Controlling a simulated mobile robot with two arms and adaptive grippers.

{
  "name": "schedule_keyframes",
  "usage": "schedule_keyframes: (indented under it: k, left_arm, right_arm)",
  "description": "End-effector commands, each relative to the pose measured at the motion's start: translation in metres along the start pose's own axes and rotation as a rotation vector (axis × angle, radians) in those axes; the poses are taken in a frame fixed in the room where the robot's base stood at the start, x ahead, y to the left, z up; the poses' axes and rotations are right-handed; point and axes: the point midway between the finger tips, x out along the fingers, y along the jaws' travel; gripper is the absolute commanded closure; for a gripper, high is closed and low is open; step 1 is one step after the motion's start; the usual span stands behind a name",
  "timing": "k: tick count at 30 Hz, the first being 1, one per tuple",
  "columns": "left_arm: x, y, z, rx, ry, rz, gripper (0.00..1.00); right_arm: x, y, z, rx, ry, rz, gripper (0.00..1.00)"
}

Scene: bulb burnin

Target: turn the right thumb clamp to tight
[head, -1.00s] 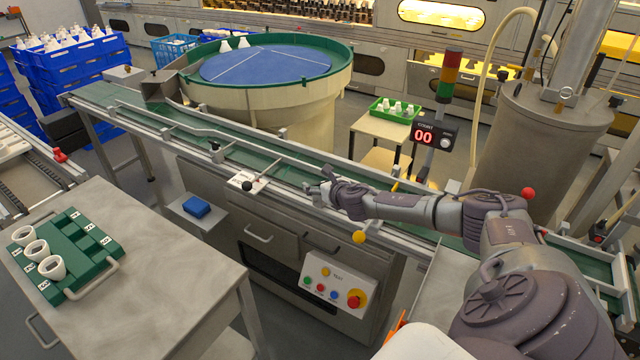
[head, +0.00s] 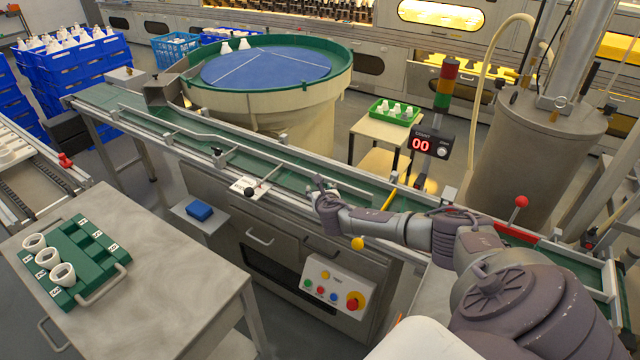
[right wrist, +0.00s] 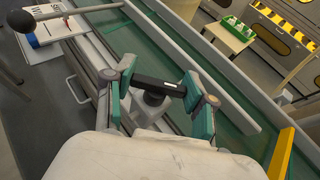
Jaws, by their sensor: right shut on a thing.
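The right thumb clamp shows in the right wrist view as a black crossbar (right wrist: 158,86) above a dark round stem, beside the green conveyor belt. My right gripper (right wrist: 159,84) is shut on this bar, with one teal fingertip at each end. In the head view my right gripper (head: 322,188) is at the near rail of the conveyor, and the clamp is hidden by the gripper or too small to make out. A dark knob (head: 218,157) stands on the same rail farther left. My left gripper is not in view.
A lever with a black ball (right wrist: 17,20) and a white label plate (right wrist: 50,28) lie left of the clamp. A yellow bar (head: 390,198) crosses the belt on the right. A yellow ball (head: 358,243) and a button panel (head: 337,285) are below my right forearm.

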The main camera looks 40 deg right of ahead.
Motion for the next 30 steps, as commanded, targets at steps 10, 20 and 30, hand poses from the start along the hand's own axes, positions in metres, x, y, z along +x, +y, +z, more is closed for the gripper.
schedule_keyframes:
  k: [10, 20, 30]
  left_arm:
    - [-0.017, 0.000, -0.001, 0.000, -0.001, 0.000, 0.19]
    - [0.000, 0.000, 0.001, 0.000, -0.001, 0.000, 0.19]
    - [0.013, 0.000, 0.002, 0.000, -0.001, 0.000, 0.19]
  right_arm:
    - [0.000, 0.002, -0.001, 0.130, 0.002, -0.305, 0.80]
    - [0.002, 0.002, -0.003, 0.226, 0.001, -0.542, 0.80]
    - [0.001, 0.000, -0.001, 0.277, 0.000, -0.670, 0.80]
